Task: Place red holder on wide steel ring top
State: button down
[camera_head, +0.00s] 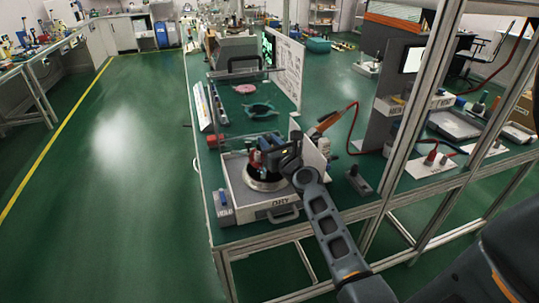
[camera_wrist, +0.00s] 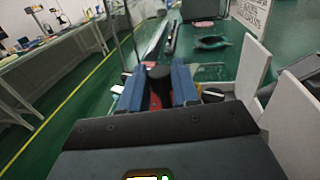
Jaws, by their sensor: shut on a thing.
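My gripper (camera_head: 262,157) is above the front tray on the green bench. In the wrist view, its two blue fingers (camera_wrist: 158,86) are closed on the black upright post of the red holder (camera_wrist: 155,102), whose red part shows low between them. In the head view, a bit of the red holder (camera_head: 257,157) shows beside the fingers. The wide steel ring (camera_head: 264,185) lies in the tray directly below, its bright rim showing in front. My gripper hides much of its top. I cannot tell whether the holder touches the ring.
A white upright panel (camera_head: 313,158) stands close on the right. A grey box marked HOLD (camera_head: 224,208) is at the left. A dark green piece (camera_head: 260,110) and a pink piece (camera_head: 245,88) lie farther back.

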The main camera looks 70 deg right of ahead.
jog(key=shift+f+b, duration=1.15)
jog(key=shift+f, duration=0.6)
jog(key=shift+f+b, duration=0.35)
jog(key=shift+f, duration=0.05)
jog(key=shift+f, duration=0.2)
jog(key=c, duration=0.8)
grip_release()
